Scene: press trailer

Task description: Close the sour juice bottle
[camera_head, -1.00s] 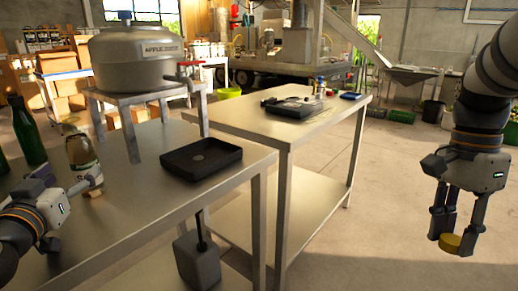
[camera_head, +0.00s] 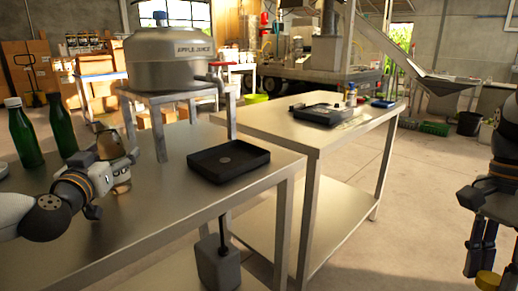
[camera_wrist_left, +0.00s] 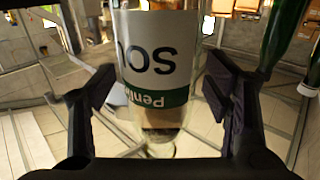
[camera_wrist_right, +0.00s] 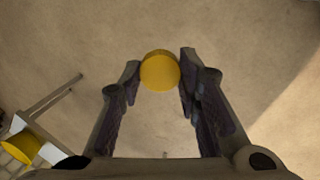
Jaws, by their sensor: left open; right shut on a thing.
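The sour juice bottle (camera_head: 122,182) stands on the near metal table at the left, partly hidden by my left gripper (camera_head: 112,168). In the left wrist view, the bottle's white label (camera_wrist_left: 160,55) with dark letters and a green band appears upside down between the fingers. The left gripper (camera_wrist_left: 160,95) is open with one finger on each side of the bottle. My right gripper (camera_head: 490,272) is at the lower right, away from the tables. It is shut on a round yellow lid (camera_wrist_right: 160,71), held at the fingertips above the floor.
Green bottles (camera_head: 22,135) stand behind the left gripper. A black tray (camera_head: 228,178) lies on the near table (camera_head: 185,225), beside a metal apple juice tank (camera_head: 170,58) on a stand. A second table (camera_head: 340,138) holds a dark device (camera_head: 322,114). Floor is open at right.

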